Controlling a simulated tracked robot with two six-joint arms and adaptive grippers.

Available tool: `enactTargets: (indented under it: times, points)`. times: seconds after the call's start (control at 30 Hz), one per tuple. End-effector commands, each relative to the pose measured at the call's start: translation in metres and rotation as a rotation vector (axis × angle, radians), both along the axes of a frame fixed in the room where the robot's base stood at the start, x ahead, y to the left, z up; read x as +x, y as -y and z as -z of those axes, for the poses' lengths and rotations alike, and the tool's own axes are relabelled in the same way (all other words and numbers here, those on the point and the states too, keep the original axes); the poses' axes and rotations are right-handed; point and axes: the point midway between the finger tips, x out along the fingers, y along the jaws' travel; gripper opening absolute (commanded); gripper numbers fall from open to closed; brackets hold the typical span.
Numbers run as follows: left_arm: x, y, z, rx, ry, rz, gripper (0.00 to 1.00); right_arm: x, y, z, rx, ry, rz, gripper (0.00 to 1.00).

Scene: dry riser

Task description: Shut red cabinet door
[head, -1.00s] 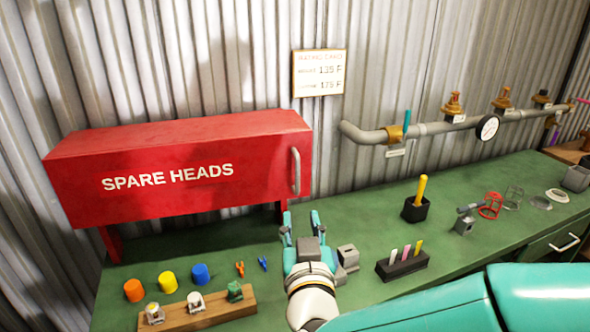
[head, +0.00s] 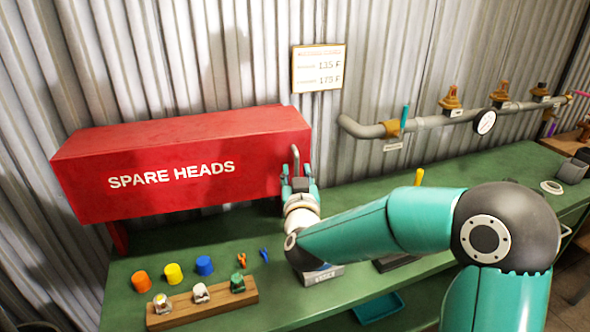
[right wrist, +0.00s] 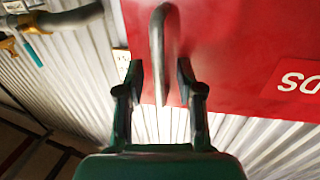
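The red cabinet (head: 180,140), lettered "SPARE HEADS", stands on legs at the back left of the bench. Its red front door (head: 120,199) looks flush with the box; I cannot tell whether a small gap remains. The grey bar handle (head: 295,156) is at the door's right end. My right gripper (head: 297,174) is at the handle, its lower part hidden behind the fingers. In the right wrist view, the open fingers (right wrist: 162,86) stand on either side of the handle (right wrist: 157,45), with space visible on both sides. My left gripper is out of view.
The green bench (head: 230,295) carries orange, yellow and blue cups and a wooden block (head: 205,304) with small heads in front of the cabinet. A pipe (head: 430,122) with valves and a gauge runs along the corrugated wall. My right arm covers the bench's middle.

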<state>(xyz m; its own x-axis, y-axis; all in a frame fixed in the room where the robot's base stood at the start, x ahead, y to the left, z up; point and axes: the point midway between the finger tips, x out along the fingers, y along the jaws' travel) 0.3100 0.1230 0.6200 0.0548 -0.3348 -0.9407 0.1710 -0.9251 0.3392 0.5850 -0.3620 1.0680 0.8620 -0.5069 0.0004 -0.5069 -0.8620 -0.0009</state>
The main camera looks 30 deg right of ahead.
Motion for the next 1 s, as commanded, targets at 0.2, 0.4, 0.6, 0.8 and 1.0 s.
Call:
enactTargets:
  times: [0.2, 0.4, 0.6, 0.8, 1.0]
  points:
    - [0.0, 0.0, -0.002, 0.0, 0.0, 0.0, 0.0, 0.0083, 0.0056, 0.0006, 0.001, -0.002, 0.001, 0.37]
    - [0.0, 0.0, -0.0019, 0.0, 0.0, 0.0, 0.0, 0.0083, 0.0057, 0.0007, 0.001, -0.001, 0.001, 0.37]
    - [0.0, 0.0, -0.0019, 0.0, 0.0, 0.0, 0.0, 0.008, 0.0057, 0.0006, 0.0, -0.001, 0.001, 0.07]
    - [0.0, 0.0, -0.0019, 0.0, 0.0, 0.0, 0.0, 0.0081, 0.0054, 0.0006, 0.0, -0.001, 0.0, 0.0]
    - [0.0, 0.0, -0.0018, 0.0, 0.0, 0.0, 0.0, 0.0084, 0.0053, 0.0006, 0.0, -0.001, -0.001, 0.0]
